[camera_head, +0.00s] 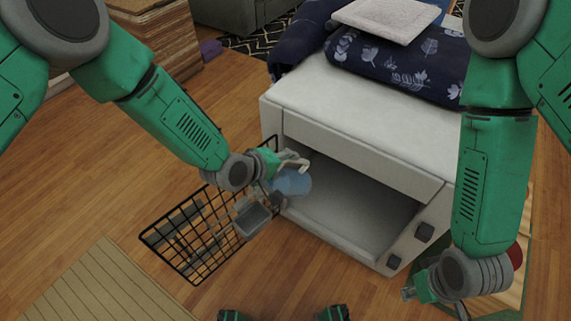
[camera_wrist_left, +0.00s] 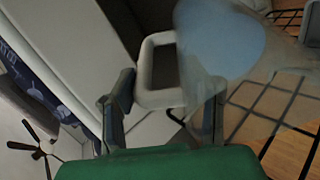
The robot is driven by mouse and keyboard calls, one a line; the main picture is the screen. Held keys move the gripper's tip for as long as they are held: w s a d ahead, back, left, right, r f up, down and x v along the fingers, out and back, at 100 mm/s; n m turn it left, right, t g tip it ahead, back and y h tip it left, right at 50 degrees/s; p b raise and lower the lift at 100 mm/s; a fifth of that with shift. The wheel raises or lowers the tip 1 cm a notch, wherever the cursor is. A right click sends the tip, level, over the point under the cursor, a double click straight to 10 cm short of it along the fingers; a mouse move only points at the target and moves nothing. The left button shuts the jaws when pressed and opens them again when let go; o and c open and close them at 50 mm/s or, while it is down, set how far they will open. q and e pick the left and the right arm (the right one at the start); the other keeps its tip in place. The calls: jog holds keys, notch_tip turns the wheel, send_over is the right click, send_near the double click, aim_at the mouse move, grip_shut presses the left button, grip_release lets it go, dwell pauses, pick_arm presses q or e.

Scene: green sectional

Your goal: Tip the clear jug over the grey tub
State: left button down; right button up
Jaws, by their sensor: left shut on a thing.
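The clear jug (camera_head: 292,182), bluish in the head view, is held in my left gripper (camera_head: 283,163) beside the white cabinet's open front. In the left wrist view its pale handle (camera_wrist_left: 146,76) lies between the fingers of my left gripper (camera_wrist_left: 165,112), with a blue round face (camera_wrist_left: 228,42) beyond. I cannot tell how far the jug is tilted. The small grey tub (camera_head: 252,219) is at the black wire basket, below and left of the jug and apart from it. My right gripper (camera_head: 413,292) is low at the right, away from both; its fingers are unclear.
The black wire basket (camera_head: 172,258) stands on the wooden floor. The white cabinet (camera_head: 300,125) with an open compartment is close right of the jug. Dark blue leaf-patterned cloth (camera_head: 400,65) lies on top. A striped mat (camera_head: 95,285) is at the front left.

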pick_arm(q)
jog(key=shift+a+b, duration=0.3)
jog(key=shift+a, duration=0.05)
jog(key=shift+s+d+f+t+h, duration=0.1)
jog(key=shift+t+h, duration=0.2)
jog(key=shift+h, duration=0.1)
jog(key=shift+a+b, duration=0.2)
jog(key=shift+b, duration=0.35)
jog(key=shift+s+a+f+t+h+b, duration=0.2)
jog(key=shift+t+h+b, duration=0.1)
jog(key=shift+h+b, duration=0.15)
